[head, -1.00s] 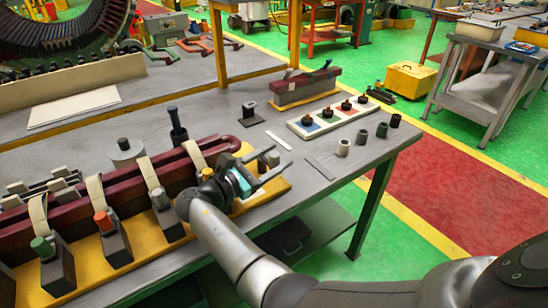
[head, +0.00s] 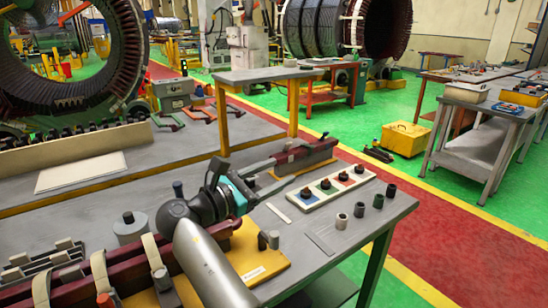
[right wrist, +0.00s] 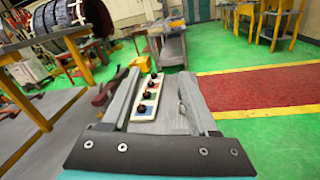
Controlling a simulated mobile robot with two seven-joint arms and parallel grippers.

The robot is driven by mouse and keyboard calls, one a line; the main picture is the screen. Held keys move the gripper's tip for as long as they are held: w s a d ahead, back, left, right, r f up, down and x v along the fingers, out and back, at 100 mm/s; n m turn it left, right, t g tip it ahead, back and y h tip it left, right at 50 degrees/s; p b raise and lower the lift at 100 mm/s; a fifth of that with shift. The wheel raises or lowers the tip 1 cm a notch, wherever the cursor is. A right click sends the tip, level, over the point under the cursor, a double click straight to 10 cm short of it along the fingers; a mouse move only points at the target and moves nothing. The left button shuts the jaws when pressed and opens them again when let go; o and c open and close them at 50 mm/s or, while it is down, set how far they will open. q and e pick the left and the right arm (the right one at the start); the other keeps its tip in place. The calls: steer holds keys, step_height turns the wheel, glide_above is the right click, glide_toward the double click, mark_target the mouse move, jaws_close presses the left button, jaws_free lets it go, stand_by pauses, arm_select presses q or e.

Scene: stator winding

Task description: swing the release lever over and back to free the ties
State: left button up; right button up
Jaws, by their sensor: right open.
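My right gripper (head: 288,170) is open and empty, above the table in front of a short dark red block (head: 305,155) on a yellow base. A small dark handle (head: 323,137), perhaps the release lever, stands on that block; I cannot tell for certain. In the right wrist view the open fingers (right wrist: 158,82) point across the table, with the red block (right wrist: 101,98) beside the left finger. Beige ties (head: 151,251) wrap the long dark red coil (head: 75,284) at lower left, partly hidden by my right arm. My left gripper is not in view.
A white board (head: 318,190) with several black knobs lies right of the gripper, and also shows in the right wrist view (right wrist: 146,103). Several small cylinders (head: 359,210) stand at the table's right edge. A grey cylinder (head: 131,230) stands near the coil.

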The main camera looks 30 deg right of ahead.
step_height(320, 180, up, 2)
steer(key=shift+r, duration=0.15)
stand_by(0.5)
